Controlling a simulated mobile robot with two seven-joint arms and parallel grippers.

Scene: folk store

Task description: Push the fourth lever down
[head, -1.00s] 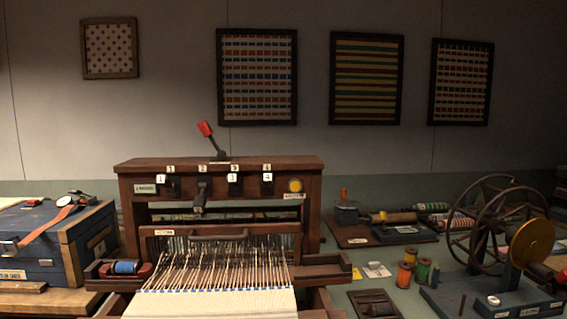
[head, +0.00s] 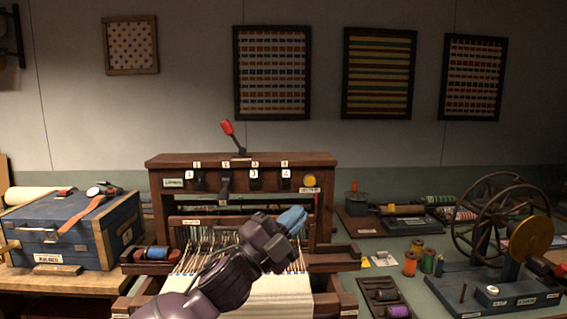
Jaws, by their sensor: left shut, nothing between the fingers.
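A wooden loom (head: 240,162) stands in the middle of the head view. Its front panel carries a row of dark levers with white number tags. The fourth lever (head: 285,185) is at the right of the row, beside a yellow disc; it looks dark and its exact tilt is hard to tell. The second lever (head: 225,186) hangs lower and sticks out more than the others. My left gripper (head: 293,219) is shut and empty, with blue fingertips. In the picture it is below the fourth lever, in front of the loom's threads, apart from the lever. My right gripper is not in view.
A blue case (head: 70,235) stands on the left. Thread spools (head: 410,264) and a spinning wheel (head: 500,225) are on the right. A wooden tray (head: 372,292) lies near the loom's right side.

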